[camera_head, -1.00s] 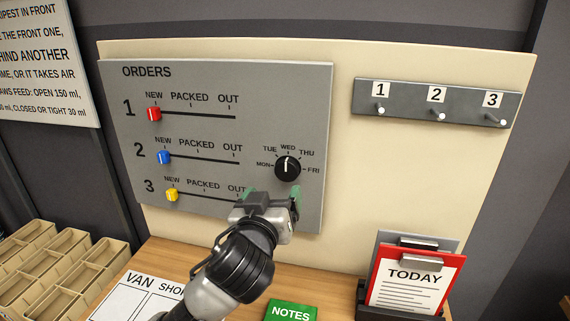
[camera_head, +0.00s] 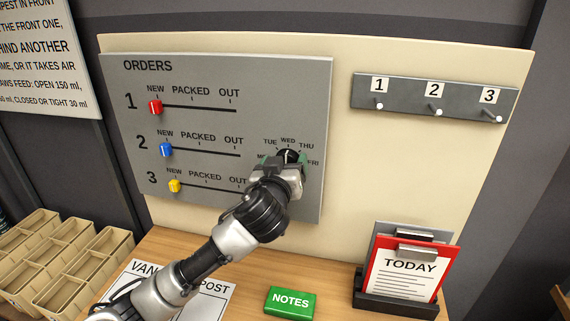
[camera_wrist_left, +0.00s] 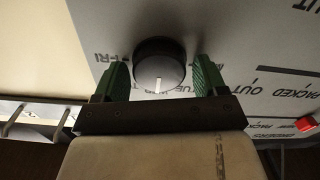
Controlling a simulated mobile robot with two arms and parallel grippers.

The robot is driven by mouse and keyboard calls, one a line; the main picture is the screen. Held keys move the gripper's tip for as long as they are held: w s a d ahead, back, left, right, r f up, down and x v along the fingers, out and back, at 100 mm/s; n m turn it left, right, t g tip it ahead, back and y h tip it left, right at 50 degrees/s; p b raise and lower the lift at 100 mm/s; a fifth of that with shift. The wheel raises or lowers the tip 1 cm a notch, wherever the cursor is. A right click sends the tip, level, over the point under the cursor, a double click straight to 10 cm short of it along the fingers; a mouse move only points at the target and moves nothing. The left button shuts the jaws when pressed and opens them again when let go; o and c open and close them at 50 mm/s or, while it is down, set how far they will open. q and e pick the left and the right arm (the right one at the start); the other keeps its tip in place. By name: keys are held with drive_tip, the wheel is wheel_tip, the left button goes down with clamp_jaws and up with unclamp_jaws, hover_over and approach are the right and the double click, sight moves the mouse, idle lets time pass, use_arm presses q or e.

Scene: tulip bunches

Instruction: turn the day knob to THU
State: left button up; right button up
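The black day knob (camera_head: 289,155) is on the grey ORDERS panel (camera_head: 215,80), partly hidden by my left gripper (camera_head: 283,166). The gripper's green fingers stand on both sides of it. In the left wrist view the round knob (camera_wrist_left: 160,63) sits between the two open fingers, with a visible gap on each side. Its white pointer line points at about WED. The labels TUE, WED and THU show above the knob in the head view. MON is partly covered. My right gripper is not in view.
Red (camera_head: 155,107), blue (camera_head: 166,150) and yellow (camera_head: 175,186) sliders are at NEW on the same panel. A numbered hook rail (camera_head: 400,93) is at the right. A green NOTES block (camera_head: 290,301) and a red TODAY clipboard (camera_head: 408,270) stand on the wooden table.

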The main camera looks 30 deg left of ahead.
use_arm(q)
drive_tip(key=c, duration=0.7)
drive_tip(key=shift+m, duration=0.3)
drive_tip(key=shift+d+m+p, duration=0.15)
drive_tip(key=shift+m+p, duration=2.1)
drive_tip(key=shift+m, duration=1.75)
drive_tip(key=o, duration=0.9)
